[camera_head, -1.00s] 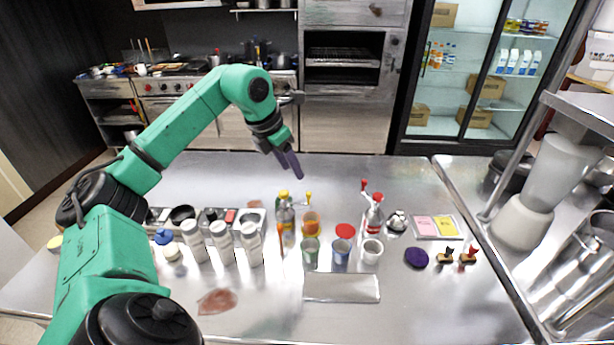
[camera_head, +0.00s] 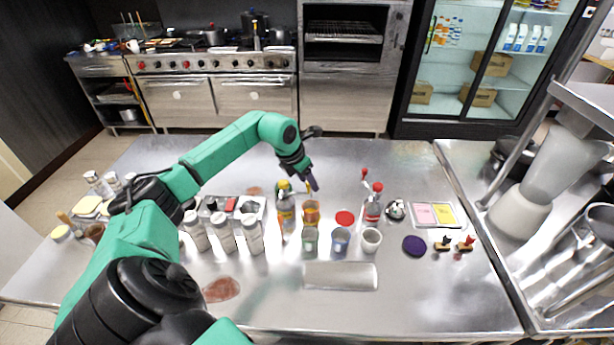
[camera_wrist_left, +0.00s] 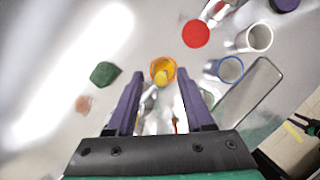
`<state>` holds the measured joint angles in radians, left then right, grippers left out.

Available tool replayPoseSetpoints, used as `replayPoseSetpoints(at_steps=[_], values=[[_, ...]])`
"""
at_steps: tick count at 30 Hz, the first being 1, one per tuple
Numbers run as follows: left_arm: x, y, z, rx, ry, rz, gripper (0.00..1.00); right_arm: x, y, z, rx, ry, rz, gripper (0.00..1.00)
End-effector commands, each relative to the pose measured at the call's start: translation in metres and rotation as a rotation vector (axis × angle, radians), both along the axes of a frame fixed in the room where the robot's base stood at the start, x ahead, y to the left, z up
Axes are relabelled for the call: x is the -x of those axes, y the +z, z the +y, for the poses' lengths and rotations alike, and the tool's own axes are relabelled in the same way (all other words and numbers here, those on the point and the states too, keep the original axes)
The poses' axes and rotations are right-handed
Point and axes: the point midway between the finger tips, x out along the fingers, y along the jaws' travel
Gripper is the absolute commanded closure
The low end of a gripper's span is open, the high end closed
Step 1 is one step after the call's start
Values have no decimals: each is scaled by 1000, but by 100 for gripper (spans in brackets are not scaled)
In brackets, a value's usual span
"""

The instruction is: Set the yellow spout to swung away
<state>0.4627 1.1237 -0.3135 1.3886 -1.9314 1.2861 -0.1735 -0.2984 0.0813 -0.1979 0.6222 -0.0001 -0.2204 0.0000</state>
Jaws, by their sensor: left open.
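The yellow spout (camera_head: 308,188) tops a clear dispenser bottle (camera_head: 286,213) in the middle of the table. In the wrist view the yellow spout (camera_wrist_left: 162,79) overlaps the orange cup (camera_wrist_left: 163,67), between and just past my fingertips. In the head view the orange cup (camera_head: 311,211) stands right of the bottle. My left gripper (camera_head: 312,181) is open and points down at the spout. Its purple fingers (camera_wrist_left: 162,80) lie on either side of the bottle top in the wrist view, and contact cannot be told.
A red-topped dispenser (camera_head: 373,207) stands to the right. A green cup (camera_head: 310,241), a blue cup (camera_head: 341,241) and a white cup (camera_head: 371,240) stand in front. White-capped shakers (camera_head: 223,232) stand to the left. The table behind is mostly clear.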

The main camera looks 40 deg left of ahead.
Motion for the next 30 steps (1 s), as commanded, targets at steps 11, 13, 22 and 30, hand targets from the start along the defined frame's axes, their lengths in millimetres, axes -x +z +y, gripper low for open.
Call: replayPoseSetpoints(at_steps=[11, 13, 22, 30], values=[[0, -1, 0, -1, -1, 1, 100, 1, -1, 6, -8, 0, 1, 50], [0, -1, 0, -1, -1, 1, 100, 1, -1, 6, -8, 1, 2, 50], [0, -1, 0, -1, -1, 1, 100, 2, -1, 2, -2, 2, 3, 50], [0, -1, 0, -1, -1, 2, 100, 2, -1, 0, 0, 3, 4, 50]])
